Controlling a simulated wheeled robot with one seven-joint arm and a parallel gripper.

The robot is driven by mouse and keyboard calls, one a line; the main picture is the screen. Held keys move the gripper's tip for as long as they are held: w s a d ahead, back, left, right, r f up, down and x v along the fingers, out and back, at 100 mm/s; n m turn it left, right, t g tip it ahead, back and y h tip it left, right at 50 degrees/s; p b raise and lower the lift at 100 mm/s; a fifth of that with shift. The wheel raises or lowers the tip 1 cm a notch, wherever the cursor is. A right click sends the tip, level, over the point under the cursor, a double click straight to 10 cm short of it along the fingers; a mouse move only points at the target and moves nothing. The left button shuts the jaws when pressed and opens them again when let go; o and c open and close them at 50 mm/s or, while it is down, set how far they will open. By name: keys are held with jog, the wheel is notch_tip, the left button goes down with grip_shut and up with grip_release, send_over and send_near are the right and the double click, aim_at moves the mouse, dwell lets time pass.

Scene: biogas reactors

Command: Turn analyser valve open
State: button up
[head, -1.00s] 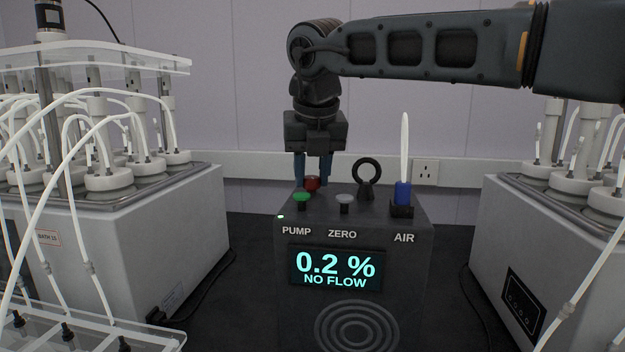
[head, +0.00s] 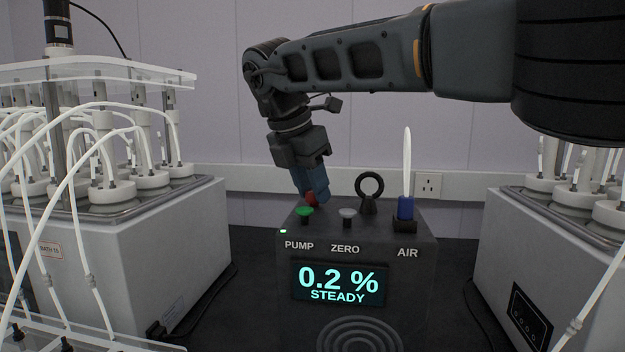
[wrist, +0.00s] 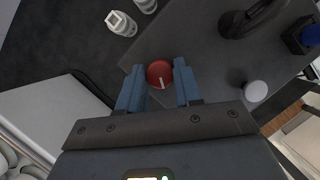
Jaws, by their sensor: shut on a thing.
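The analyser is a dark grey box (head: 410,290) in the middle of the head view. Its display (head: 338,285) reads 0.2 % STEADY. The red round valve knob (head: 310,198) is on its top at the back left, partly hidden by my fingers. In the wrist view the red knob (wrist: 159,74) has a white line pointing down, slightly to the right. My gripper (head: 312,191) is tilted over the analyser and shut on the red knob. In the wrist view its two blue fingers (wrist: 160,85) lie either side of the knob.
A green PUMP button (head: 304,211), a grey ZERO button (head: 348,213), a black ring handle (head: 370,188) and a blue AIR fitting (head: 406,208) with an upright white tube crowd the analyser top. White baths with bottles (head: 170,265) flank it left and right.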

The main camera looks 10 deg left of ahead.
jog(key=shift+w+r+m+g+h+p, duration=0.15)
jog(key=shift+m+g+h+p, duration=0.25)
jog(key=shift+m+p, duration=0.8)
jog(key=shift+m, duration=0.4)
jog(key=o, duration=1)
jog(key=shift+o, duration=0.2)
jog(key=shift+a, duration=0.1)
jog(key=v, duration=0.7)
jog(key=shift+r, duration=0.2)
jog(key=shift+a, duration=0.1)
